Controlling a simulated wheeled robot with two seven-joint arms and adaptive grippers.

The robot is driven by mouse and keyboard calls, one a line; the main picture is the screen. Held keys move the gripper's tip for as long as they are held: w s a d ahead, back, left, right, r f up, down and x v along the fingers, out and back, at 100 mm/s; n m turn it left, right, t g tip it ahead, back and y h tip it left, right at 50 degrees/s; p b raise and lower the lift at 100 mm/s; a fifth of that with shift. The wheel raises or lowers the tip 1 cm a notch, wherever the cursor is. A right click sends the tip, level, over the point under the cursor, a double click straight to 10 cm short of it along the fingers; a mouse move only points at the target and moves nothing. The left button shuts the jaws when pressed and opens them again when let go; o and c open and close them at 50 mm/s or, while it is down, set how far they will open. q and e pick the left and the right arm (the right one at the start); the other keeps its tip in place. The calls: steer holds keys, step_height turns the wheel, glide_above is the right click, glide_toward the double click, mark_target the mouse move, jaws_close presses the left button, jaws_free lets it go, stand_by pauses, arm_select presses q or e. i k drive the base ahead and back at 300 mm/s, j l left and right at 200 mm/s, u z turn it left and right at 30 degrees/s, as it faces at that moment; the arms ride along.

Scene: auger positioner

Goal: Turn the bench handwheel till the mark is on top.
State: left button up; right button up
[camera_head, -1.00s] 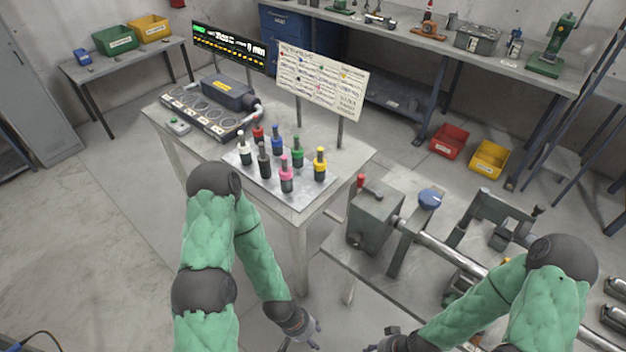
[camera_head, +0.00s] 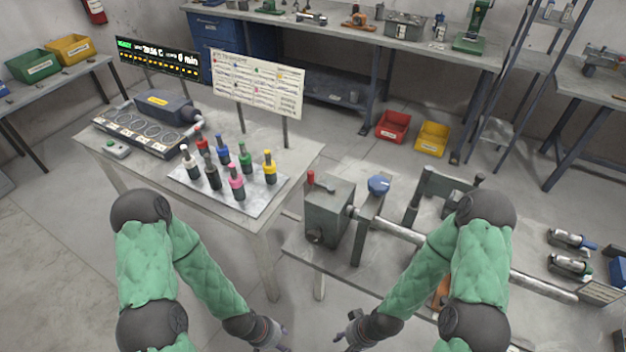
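The bench machine stands on a grey bench at the right, with a grey box-shaped head (camera_head: 329,220), a long metal shaft (camera_head: 395,229) and a round blue knob (camera_head: 379,185). A small dark round part (camera_head: 314,236) sits low on the front of the head. I cannot clearly make out a handwheel or its mark. My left gripper (camera_head: 277,343) and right gripper (camera_head: 343,341) are low at the bottom edge, in front of the bench and apart from the machine. Both look empty; their fingertips are small and partly cut off.
A table at the left holds several coloured-top bottles on a metal plate (camera_head: 205,196) and a heater-like unit (camera_head: 140,138). A sign board (camera_head: 258,85) stands behind them. Red (camera_head: 393,126) and yellow bins (camera_head: 432,137) are on the floor. A gap separates table and bench.

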mark_target(315, 237)
steer(key=j+z, duration=0.2)
steer(key=j, duration=0.5)
steer(key=k+j+z, duration=0.2)
steer(key=j, duration=0.55)
steer(key=i, duration=0.1)
